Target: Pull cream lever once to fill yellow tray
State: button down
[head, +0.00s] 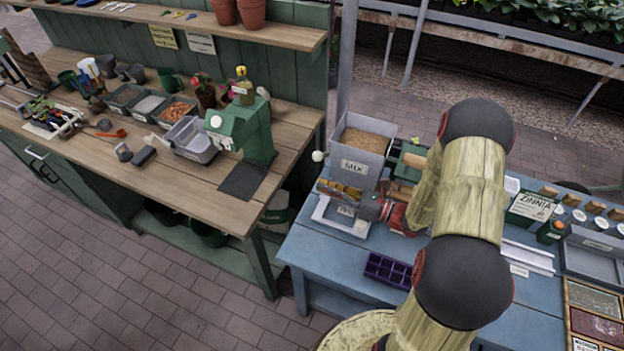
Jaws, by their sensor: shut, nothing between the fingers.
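A grey hopper (361,157) labelled MIX, filled with brown mix, stands on the left part of the blue table. A cream ball knob (318,156), which looks like the lever's end, sticks out at the hopper's left side; the rest of the lever is hard to make out. A yellowish slotted piece (340,188) sits below the hopper; I cannot tell for sure that it is the yellow tray. A white labelled frame (328,212) is in front of it. My gripper (370,208) is shut and empty, right of the white frame and apart from the knob.
A purple cell tray (388,271) lies at the front of the blue table (325,254). A green machine (245,133) stands on the wooden bench (207,190) to the left, with a gap between bench and table. My arm hides the table's middle. Seed boxes (530,208) stand at right.

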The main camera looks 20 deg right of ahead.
jog(key=shift+v, duration=2.45)
jog(key=shift+s+a, duration=0.15)
